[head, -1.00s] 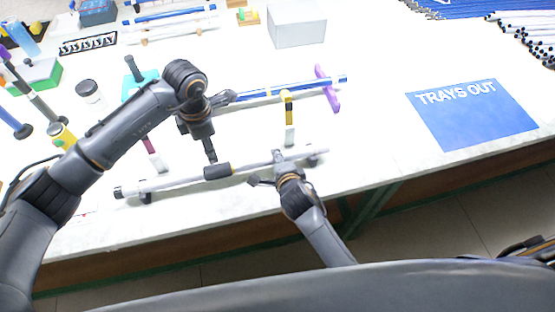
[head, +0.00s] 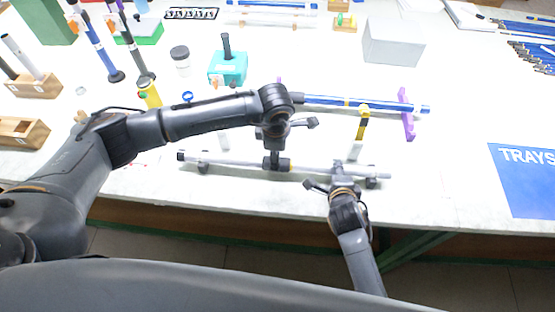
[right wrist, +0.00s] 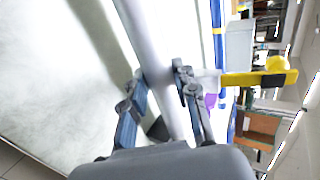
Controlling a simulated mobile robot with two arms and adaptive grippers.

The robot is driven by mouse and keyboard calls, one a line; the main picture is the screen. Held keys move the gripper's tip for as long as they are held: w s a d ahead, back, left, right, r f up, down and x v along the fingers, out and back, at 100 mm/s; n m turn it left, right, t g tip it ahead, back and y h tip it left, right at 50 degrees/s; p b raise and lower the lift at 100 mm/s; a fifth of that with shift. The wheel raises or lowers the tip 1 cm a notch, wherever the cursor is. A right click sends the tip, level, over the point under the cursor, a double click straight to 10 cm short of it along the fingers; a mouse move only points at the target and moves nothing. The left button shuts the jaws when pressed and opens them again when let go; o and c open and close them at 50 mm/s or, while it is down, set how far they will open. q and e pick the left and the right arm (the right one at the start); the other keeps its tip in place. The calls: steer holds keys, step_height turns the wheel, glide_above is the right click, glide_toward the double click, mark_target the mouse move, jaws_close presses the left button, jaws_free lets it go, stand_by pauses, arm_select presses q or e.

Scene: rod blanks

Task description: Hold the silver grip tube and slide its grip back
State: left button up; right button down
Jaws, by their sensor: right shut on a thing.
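The silver grip tube (head: 225,160) lies roughly level near the table's front edge in the head view, with a short dark grip (head: 284,165) around its middle. My right gripper (head: 338,172) is shut on the tube to the right of the grip. In the right wrist view the tube (right wrist: 143,42) runs between the fingers (right wrist: 158,88). My left gripper (head: 275,160) points down at the dark grip from above and appears to reach it. Its fingers are seen edge-on and partly hide the grip, so their opening is unclear.
Small dark rests (head: 372,183) stand under the tube's ends. Behind are a blue tube (head: 385,107) on a purple stand (head: 406,115), a yellow upright piece (head: 361,128) and a teal block (head: 228,68). A blue "TRAYS" mat (head: 525,185) lies at right.

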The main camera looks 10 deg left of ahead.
arm_select(q)
steer(key=f, duration=0.5)
steer(key=shift+w+f, duration=0.1)
steer(key=shift+w, duration=0.2)
steer(key=shift+a, duration=0.1)
jaws_close()
